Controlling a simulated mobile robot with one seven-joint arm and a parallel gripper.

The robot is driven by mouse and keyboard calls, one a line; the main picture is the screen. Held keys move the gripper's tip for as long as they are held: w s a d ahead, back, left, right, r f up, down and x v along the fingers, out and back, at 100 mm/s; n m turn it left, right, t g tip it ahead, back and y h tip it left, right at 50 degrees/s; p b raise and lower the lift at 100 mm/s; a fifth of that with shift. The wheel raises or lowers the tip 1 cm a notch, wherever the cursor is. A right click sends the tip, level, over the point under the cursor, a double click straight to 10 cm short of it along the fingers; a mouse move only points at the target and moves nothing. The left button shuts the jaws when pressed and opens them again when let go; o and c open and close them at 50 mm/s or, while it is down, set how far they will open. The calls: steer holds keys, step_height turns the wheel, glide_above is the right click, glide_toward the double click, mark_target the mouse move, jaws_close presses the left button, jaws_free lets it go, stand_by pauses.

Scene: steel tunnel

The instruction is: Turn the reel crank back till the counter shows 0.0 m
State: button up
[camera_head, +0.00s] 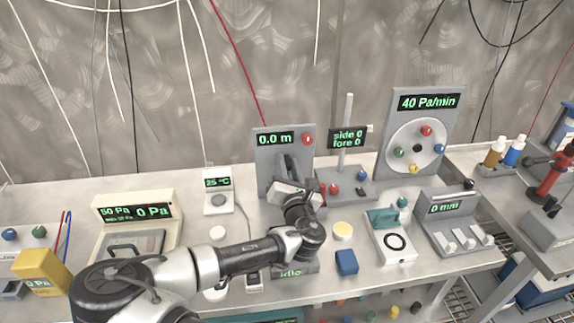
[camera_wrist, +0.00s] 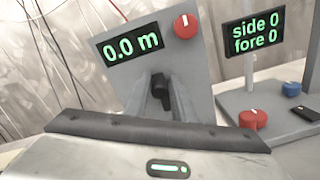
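The reel counter (camera_head: 275,139) on a grey upright panel (camera_head: 263,165) reads 0.0 m in green; the counter also shows in the wrist view (camera_wrist: 131,48). A red knob (camera_wrist: 186,26) with a white mark sits right of the counter. Below it, a black crank part (camera_wrist: 160,92) stands out from the panel. My gripper (camera_head: 287,172) is in front of the lower panel, close to the crank, and hides much of it in the head view. In the wrist view my gripper's body fills the bottom.
Right of the panel stands a post with a "side 0, fore 0" display (camera_head: 347,136) and red and blue knobs at its base. A dial board (camera_head: 397,122) reads 40 Pa/min. Left is a 25 °C meter (camera_head: 218,184). A blue block (camera_head: 346,262) lies on the bench in front.

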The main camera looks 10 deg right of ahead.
steer(key=shift+a, duration=0.1)
steer(key=shift+c, duration=1.1)
steer(key=shift+d+r+m, duration=0.1)
steer(key=shift+d+m, duration=0.25)
steer(key=shift+m, duration=0.25)
steer(key=shift+d+f+m, duration=0.2)
steer(key=shift+d+m, duration=0.25)
steer(key=shift+m, duration=0.75)
jaws_close()
steer(key=o, duration=0.9)
jaws_free()
steer(key=shift+a, duration=0.1)
